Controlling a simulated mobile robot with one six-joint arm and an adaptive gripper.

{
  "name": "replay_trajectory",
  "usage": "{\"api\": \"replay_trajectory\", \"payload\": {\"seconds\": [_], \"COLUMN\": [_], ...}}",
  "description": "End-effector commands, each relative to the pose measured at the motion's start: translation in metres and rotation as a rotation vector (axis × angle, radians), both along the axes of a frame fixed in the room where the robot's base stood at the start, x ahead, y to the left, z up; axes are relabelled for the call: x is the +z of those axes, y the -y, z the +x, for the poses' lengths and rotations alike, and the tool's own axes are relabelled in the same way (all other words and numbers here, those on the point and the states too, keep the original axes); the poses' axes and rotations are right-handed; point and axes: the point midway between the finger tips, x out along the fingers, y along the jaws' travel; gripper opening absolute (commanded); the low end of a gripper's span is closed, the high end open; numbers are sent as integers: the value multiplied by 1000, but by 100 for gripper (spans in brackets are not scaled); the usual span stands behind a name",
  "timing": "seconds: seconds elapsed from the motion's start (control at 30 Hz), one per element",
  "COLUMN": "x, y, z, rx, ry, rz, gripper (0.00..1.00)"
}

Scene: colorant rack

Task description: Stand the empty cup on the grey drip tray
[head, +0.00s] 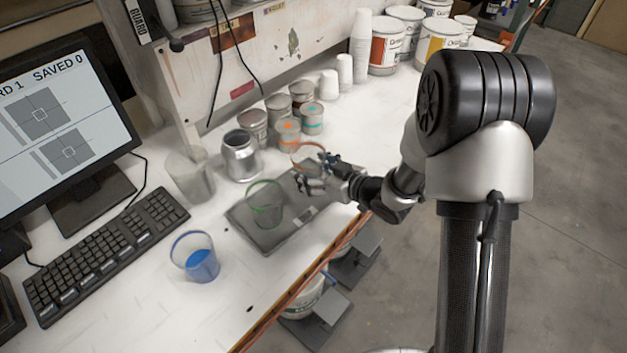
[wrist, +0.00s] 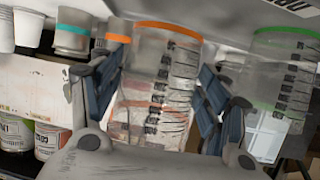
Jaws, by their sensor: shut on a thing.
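My gripper (head: 318,178) is shut on a clear cup with an orange rim (head: 305,160). In the wrist view this cup (wrist: 155,95) is upright between the two fingers, has black markings on its side and shows no coloured liquid. In the head view it is at the far side of the flat grey tray (head: 252,234); its height over the tray cannot be told. A clear green-rimmed cup (head: 265,204) stands on the tray, left of my gripper, and shows at the right in the wrist view (wrist: 283,75). My fingers hide part of the held cup.
A blue-rimmed cup with blue liquid (head: 201,262) stands at the front. A metal can (head: 240,158), a cloudy container (head: 190,174) and several small tins (head: 287,134) stand behind the tray. A keyboard (head: 105,254) and monitor are at left. The bench edge is close at right.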

Motion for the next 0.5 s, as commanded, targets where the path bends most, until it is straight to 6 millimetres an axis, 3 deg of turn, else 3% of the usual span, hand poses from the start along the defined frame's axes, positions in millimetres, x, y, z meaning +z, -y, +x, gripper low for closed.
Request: {"api": "replay_trajectory", "payload": {"seconds": [0.03,0.17,0.5], "x": [-13,-30,-32], "y": [0,0,0], "z": [-1,0,0], "rx": [0,-1,-1], "ry": [-4,-3,0], "rz": [0,0,-1], "gripper": [45,45,45]}}
